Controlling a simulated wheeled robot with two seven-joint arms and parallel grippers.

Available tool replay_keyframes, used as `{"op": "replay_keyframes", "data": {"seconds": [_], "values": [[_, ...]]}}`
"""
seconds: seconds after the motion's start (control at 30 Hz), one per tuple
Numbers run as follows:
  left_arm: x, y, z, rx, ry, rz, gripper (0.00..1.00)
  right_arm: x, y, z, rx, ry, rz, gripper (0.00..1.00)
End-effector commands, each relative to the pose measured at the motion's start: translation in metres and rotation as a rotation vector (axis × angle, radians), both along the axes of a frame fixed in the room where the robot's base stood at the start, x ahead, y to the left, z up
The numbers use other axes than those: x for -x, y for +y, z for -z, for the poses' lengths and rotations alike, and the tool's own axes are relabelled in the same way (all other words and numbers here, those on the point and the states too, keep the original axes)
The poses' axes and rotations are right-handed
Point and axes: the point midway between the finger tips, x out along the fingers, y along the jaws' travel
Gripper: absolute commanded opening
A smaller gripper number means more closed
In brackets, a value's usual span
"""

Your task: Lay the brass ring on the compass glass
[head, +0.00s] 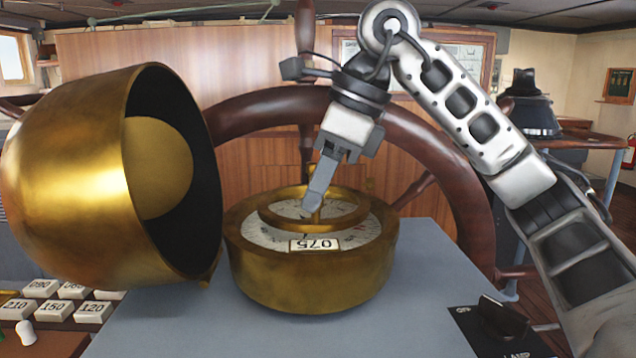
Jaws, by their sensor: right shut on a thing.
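The brass compass (308,280) stands on a grey-topped stand, its pale round card (262,236) showing under the glass. The brass ring (275,222) is over the compass glass, roughly level and within the bowl's rim. I cannot tell if it touches the glass or hangs just above it. My right gripper (312,207) comes down from above and is shut on the brass ring, near its upright middle part. The fingertips hide some of that part. My left gripper is not in view.
A large brass hood (70,180) is tipped open left of the compass. A small plate reading 075 (314,245) sits at the front of the compass face. Several white number blocks (54,311) lie at lower left. A dark switch panel (497,330) is at lower right. A wooden wheel (270,118) stands behind.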

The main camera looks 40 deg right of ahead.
Motion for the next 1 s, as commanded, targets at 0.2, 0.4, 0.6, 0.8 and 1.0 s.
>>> {"op": "replay_keyframes", "data": {"seconds": [0.2, 0.4, 0.6, 0.8, 1.0], "values": [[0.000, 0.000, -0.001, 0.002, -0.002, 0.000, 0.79, 0.000, 0.000, -0.001, 0.000, -0.001, 0.000, 0.00], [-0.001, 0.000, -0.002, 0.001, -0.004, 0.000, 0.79, 0.000, 0.000, -0.001, 0.000, -0.001, 0.000, 0.40], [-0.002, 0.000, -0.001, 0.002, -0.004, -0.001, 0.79, 0.000, 0.000, -0.001, -0.001, -0.001, 0.000, 0.43], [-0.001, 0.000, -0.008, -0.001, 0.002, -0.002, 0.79, 0.000, 0.000, -0.011, 0.001, 0.001, 0.000, 0.43], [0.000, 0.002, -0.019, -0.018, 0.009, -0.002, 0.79, 0.000, 0.000, -0.033, 0.000, 0.000, 0.000, 0.43]]}}
